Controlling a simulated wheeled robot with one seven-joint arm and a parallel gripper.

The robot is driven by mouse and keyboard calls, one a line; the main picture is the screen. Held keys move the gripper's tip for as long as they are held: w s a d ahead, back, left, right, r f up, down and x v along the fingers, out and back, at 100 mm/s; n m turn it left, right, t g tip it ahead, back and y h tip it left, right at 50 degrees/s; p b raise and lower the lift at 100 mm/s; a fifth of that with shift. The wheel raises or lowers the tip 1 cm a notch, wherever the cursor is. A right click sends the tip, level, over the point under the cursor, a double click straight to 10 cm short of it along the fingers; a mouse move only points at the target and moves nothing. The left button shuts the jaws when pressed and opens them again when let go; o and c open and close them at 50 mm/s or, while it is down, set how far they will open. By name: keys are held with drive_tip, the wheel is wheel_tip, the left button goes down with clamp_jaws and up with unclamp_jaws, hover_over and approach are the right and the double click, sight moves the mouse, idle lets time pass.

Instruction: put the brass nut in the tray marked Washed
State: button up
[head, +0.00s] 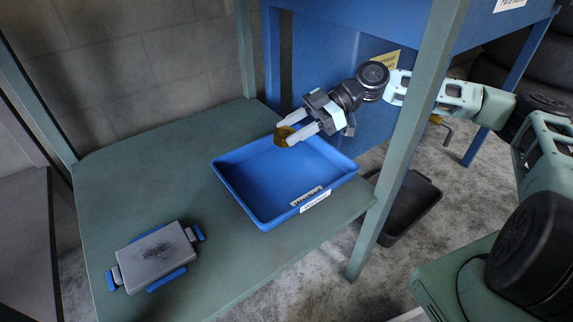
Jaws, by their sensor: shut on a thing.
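The brass nut (285,136) is a small golden-brown ring in the head view. My gripper (293,127) is shut on it, with its pale fingers on either side. The nut is over the far part of a blue tray (237,205). I cannot tell exactly how high it is above the tray floor. The tray's visible floor is bare. A white label sits on its near right rim, but its writing is too small to read with certainty.
The tray stands on a green table (130,200). A grey case with blue parts (153,257) lies at the near left. Green posts (408,140) frame the table. A black bin (407,205) is on the floor at right. The table's left and middle are mostly clear.

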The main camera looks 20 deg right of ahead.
sight(293, 160)
wheel_tip(293, 160, down, 6)
drive_tip(key=b, duration=0.2)
drive_tip(key=shift+f+b, duration=0.25)
drive_tip(key=shift+b, duration=0.1)
drive_tip(key=shift+f, duration=0.15)
drive_tip(key=o, duration=1.3)
drive_tip(key=shift+r, duration=0.2)
drive_tip(key=p+v, duration=0.4)
drive_tip(key=v, duration=0.8)
drive_tip(key=shift+f+p, duration=0.1)
drive_tip(key=shift+p, duration=0.2)
